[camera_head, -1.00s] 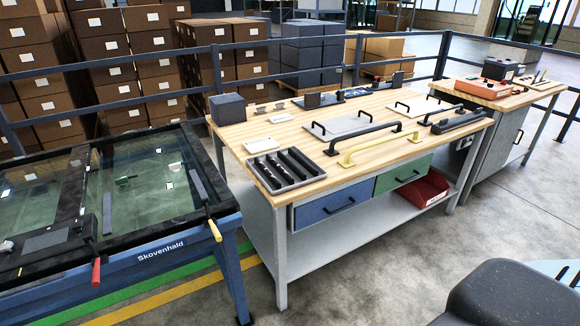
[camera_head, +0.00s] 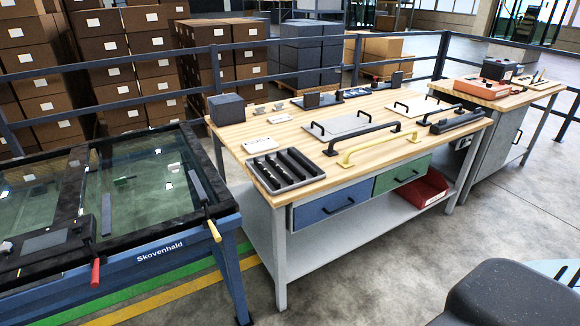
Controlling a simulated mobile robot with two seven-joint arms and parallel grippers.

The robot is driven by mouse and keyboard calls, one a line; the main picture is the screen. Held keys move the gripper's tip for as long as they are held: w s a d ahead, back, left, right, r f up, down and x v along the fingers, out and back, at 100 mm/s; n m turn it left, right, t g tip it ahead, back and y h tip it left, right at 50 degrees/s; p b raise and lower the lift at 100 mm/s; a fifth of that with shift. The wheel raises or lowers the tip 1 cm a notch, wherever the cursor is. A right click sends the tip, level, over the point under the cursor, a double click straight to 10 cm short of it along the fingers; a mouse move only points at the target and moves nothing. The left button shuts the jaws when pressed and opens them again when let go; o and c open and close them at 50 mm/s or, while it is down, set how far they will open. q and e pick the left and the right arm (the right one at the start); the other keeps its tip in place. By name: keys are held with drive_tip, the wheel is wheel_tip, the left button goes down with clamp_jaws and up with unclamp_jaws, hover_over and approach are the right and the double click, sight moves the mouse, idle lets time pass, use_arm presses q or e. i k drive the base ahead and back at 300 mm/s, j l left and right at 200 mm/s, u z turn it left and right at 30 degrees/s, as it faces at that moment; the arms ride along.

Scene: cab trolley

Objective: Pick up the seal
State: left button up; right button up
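I cannot tell for sure which thing is the seal. A dark tray (camera_head: 257,167) at the near left corner of the wooden workbench (camera_head: 235,135) holds several long black strips (camera_head: 291,165) lying side by side. A dark strip (camera_head: 196,188) also lies along the right part of the glass-topped blue frame (camera_head: 150,262), and another dark strip (camera_head: 106,213) lies farther left on it. Neither of my grippers shows in the head view.
Beside the tray are a yellow handle (camera_head: 378,148), a black handle (camera_head: 362,136) and flat panels with handles (camera_head: 338,124). A dark box (camera_head: 227,109) stands at the bench's back left. Drawers (camera_head: 330,205) and a red bin (camera_head: 424,188) sit below.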

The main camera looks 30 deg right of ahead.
sight(292, 168)
drive_tip(key=i+l+z, duration=0.7)
drive_tip(key=i, duration=0.2)
drive_tip(key=i+l+z, duration=0.1)
drive_tip(key=i+z, duration=0.3)
drive_tip(key=i, duration=0.1)
